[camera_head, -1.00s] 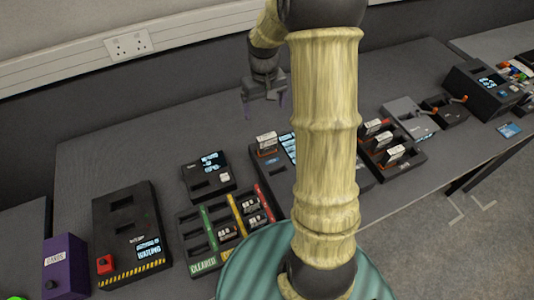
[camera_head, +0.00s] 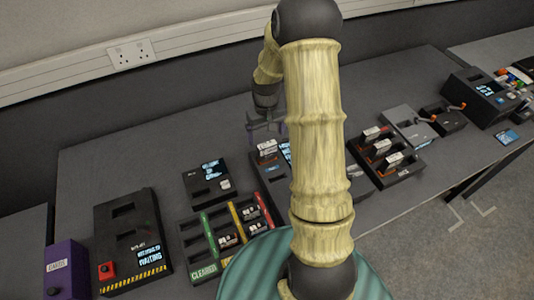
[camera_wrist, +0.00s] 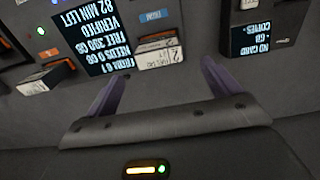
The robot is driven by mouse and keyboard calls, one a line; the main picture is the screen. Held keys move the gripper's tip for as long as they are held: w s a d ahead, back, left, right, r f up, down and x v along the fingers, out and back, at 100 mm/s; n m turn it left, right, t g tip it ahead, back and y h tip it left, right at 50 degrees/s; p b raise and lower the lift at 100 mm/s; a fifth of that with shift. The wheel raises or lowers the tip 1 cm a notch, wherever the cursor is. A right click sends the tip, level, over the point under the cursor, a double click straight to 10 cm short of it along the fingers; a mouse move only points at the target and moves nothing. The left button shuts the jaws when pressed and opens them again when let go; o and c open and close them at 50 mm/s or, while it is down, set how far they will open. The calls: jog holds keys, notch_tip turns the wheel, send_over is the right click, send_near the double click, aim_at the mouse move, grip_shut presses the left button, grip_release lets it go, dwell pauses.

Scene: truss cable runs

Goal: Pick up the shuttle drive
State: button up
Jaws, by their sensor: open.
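A drive with a white label stands in a slot of a dark dock (camera_head: 262,180) in the head view; this drive (camera_head: 267,148) is beneath my gripper (camera_head: 267,132). In the wrist view a white-labelled drive (camera_wrist: 157,52) sits between and beyond the two purple fingertips of my gripper (camera_wrist: 165,72). The fingers are apart, and nothing is between them. A second drive (camera_wrist: 46,78), with an orange edge, sits left in the same dock, beside a lit screen (camera_wrist: 90,35). The labels are too small or inverted to tell which is the shuttle drive.
A small box with a screen (camera_head: 208,182) stands left of the dock. A tray with coloured dividers (camera_head: 206,232) holds several drives in front. Another rack (camera_head: 383,172) with drives is on the right. The table behind the gripper is clear.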

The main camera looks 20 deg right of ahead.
aim_at(267, 150)
notch_tip(267, 150, down, 4)
jog(key=shift+r+p, duration=0.2)
jog(key=shift+p, duration=0.1)
jog(key=shift+f, duration=0.15)
jog(key=shift+s+f+p, duration=0.15)
jog(key=shift+f+p, duration=0.85)
jog(key=shift+f, duration=1.45)
jog(key=shift+s, duration=0.1)
jog(key=c, duration=1.3)
